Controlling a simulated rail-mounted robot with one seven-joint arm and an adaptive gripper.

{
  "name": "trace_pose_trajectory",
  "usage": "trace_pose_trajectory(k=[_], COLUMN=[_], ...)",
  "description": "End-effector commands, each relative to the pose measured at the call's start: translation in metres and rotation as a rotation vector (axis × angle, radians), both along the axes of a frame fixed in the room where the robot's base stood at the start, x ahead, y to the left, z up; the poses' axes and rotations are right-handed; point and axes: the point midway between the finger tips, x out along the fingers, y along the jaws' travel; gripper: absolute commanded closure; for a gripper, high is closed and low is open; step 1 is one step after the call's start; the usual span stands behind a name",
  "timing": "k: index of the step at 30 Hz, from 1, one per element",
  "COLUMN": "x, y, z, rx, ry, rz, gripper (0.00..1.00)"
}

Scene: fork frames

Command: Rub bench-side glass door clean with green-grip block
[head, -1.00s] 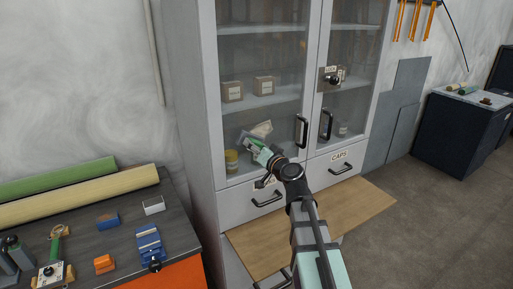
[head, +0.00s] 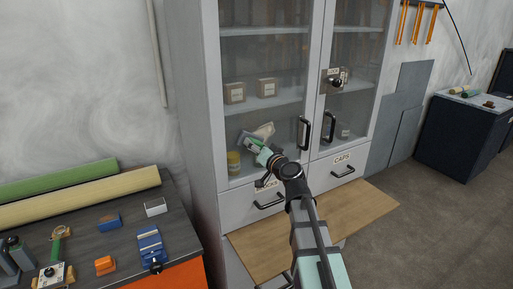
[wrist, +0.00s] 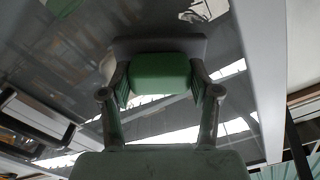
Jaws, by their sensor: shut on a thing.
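The bench-side glass door (head: 262,60) is the left door of the grey cabinet, nearest the bench, and it is closed. My gripper (head: 263,153) is at the lower part of this door, left of its black handle (head: 304,132). In the wrist view my gripper is shut on the green-grip block (wrist: 160,72), with one finger on each side of the green grip. The block's grey pad (wrist: 160,45) faces the glass and looks close to it or touching; I cannot tell which. Reflections cover the glass, so I cannot make out dirt clearly.
The right door (head: 352,60) is closed beside it, with its own handle (head: 329,127). Drawers sit below, and a wooden board (head: 345,215) juts out under them. The bench (head: 90,238) at left holds rolls, blocks and tools. Boxes (head: 235,92) stand inside the cabinet.

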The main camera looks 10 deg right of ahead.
Motion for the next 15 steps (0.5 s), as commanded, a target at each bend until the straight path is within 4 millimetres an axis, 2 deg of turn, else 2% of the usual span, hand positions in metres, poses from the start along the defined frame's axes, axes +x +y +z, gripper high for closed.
trace_pose_trajectory(k=[15], x=[0.01], y=[-0.034], z=[-0.002], rx=[-0.001], ry=[-0.001], rz=[-0.001], gripper=[0.83])
